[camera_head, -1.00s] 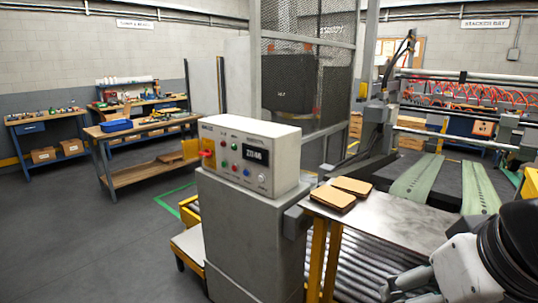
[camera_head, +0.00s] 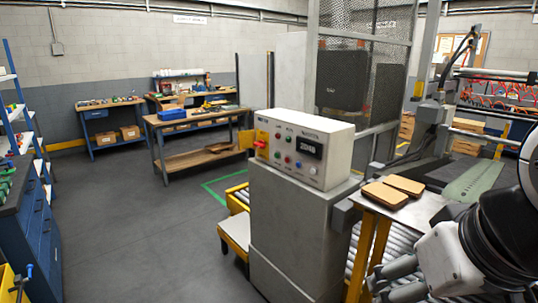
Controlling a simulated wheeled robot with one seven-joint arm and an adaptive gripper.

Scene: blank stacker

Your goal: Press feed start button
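A white control box (camera_head: 305,148) sits on a grey pedestal (camera_head: 290,225) near the middle of the head view. Its front has a red switch on a yellow plate, several small coloured buttons (camera_head: 287,159), a dark display (camera_head: 309,147) and a round knob or button at the lower right. The labels are too small to read, so I cannot tell which is the feed start button. My gripper (camera_head: 395,280) is at the bottom right, low and apart from the panel.
Two brown blanks (camera_head: 390,192) lie on a metal table (camera_head: 425,208) right of the pedestal. A roller conveyor (camera_head: 383,243) runs below it. A mesh guard (camera_head: 365,60) stands behind. Open floor (camera_head: 150,230) lies to the left, with a blue shelf cabinet (camera_head: 35,225) at the far left.

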